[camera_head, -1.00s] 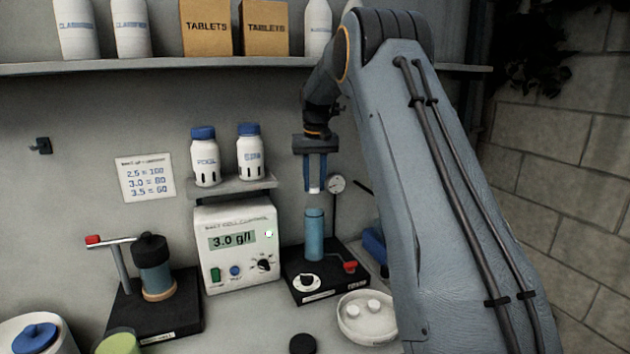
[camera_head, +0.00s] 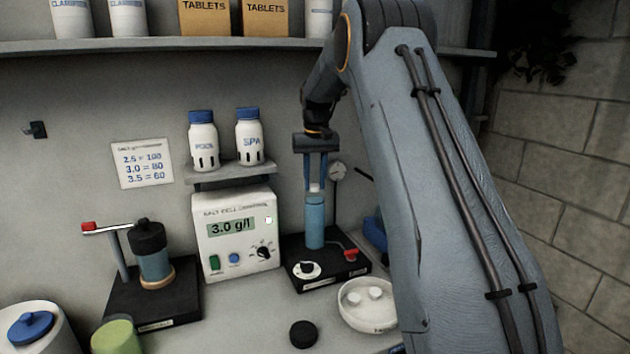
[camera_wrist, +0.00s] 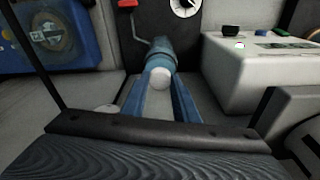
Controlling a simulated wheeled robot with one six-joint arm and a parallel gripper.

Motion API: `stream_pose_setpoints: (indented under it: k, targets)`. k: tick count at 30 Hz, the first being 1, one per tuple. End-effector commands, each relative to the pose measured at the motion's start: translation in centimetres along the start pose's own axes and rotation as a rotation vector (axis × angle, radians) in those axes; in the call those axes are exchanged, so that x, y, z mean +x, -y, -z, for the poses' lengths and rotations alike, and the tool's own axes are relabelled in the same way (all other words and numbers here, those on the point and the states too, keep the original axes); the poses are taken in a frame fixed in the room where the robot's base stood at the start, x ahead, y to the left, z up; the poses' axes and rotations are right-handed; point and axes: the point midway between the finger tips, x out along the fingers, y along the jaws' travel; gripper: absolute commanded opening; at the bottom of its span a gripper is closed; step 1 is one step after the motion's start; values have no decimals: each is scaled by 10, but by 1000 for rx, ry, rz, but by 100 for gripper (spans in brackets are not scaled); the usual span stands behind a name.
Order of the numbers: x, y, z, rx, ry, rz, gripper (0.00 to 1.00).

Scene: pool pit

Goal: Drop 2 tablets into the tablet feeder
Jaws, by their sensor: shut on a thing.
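My gripper (camera_head: 315,186) is shut on a white tablet (camera_wrist: 159,78) and points down. The tablet is between the fingertips, right above the top of a blue upright cylinder (camera_head: 314,224), which I take as the tablet feeder. The head view does not make clear whether the tablet touches the cylinder's mouth. The cylinder stands on a black base with a white dial and a red handle (camera_head: 351,254). In the wrist view the cylinder (camera_wrist: 160,52) lies just beyond the tablet. Two more white tablets (camera_head: 368,294) lie in a white dish (camera_head: 349,314) in front of the base.
A control box (camera_head: 237,252) reading 3.0 g/l stands left of the feeder, below a small shelf with two bottles (camera_head: 203,142). A black-based device (camera_head: 155,290) with a red-tipped lever is further left. A black cap (camera_head: 303,334) lies in front.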

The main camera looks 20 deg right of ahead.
Motion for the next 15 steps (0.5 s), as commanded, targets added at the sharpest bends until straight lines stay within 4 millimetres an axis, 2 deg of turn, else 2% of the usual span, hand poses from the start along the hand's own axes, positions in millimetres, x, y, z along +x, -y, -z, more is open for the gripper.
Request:
stream_pose_setpoints:
  k: [12, 13, 15]
  targets:
    - [0, 0, 0, 0, 0, 0, 6]
    - [0, 0, 0, 0, 0, 0, 30]
    - [0, 0, 0, 0, 0, 0, 42]
